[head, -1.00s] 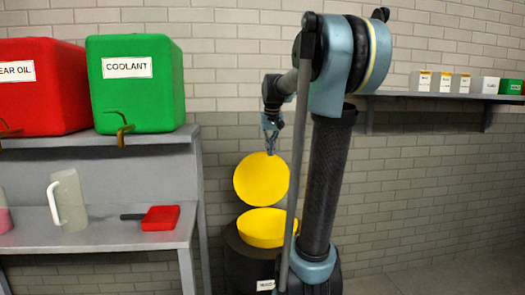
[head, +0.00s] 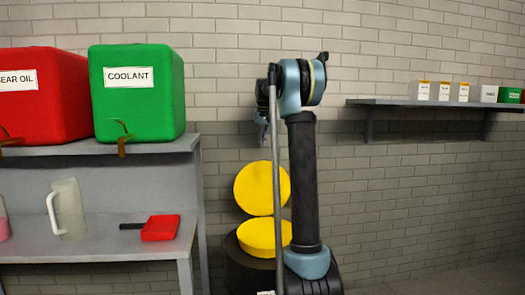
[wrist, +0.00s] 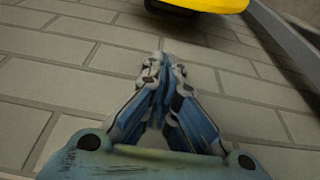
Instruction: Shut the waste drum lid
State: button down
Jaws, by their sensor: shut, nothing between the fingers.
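The waste drum (head: 243,268) is dark and stands on the floor behind my arm's column. Its yellow lid (head: 262,188) stands raised, nearly upright, above the drum's yellow top (head: 258,238). My gripper (head: 262,142) is above the lid, apart from it, and partly hidden by my arm. In the wrist view my gripper (wrist: 158,65) has its fingers together with nothing between them. A yellow edge (wrist: 205,4) with a dark part under it shows at the top of that view; I cannot tell which part of the drum it is.
A grey shelf unit (head: 100,250) stands left of the drum, with red (head: 40,95) and green (head: 135,95) tanks, a jug (head: 68,208) and a red dustpan (head: 160,228). A brick wall is behind. A wall shelf (head: 430,102) with small boxes is at right.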

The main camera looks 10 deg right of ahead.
aim_at(262, 155)
jog(key=x, duration=0.9)
jog(key=shift+f, duration=0.2)
jog(key=shift+s+r, duration=0.25)
jog(key=shift+s, duration=1.85)
jog(key=shift+s+d, duration=0.1)
jog(key=shift+d, duration=0.05)
